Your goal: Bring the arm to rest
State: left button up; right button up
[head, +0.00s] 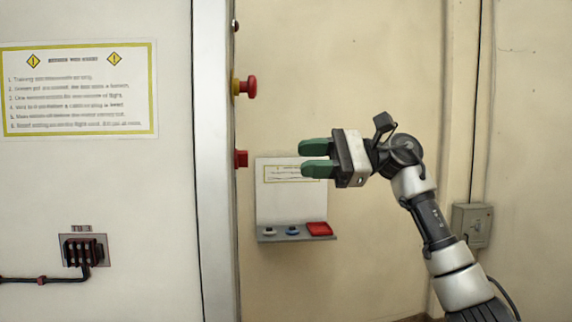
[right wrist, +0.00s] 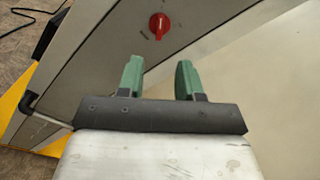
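My right arm comes in from the lower right in the head view. Its gripper (head: 316,159) is held up in front of the beige wall, with the green fingers pointing left and a gap between them. It looks empty. In the right wrist view the two green fingers (right wrist: 159,78) also stand apart with nothing between them. A red knob (right wrist: 159,26) on a grey panel lies beyond the fingers there, apart from them. My left gripper is not in view.
A red mushroom button (head: 249,87) and a red knob (head: 241,159) sit on the cabinet edge at left. A sign (head: 80,90) and grey box (head: 472,225) flank them.

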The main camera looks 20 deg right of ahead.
jog(key=shift+s+d, duration=0.15)
jog(key=shift+d, duration=0.25)
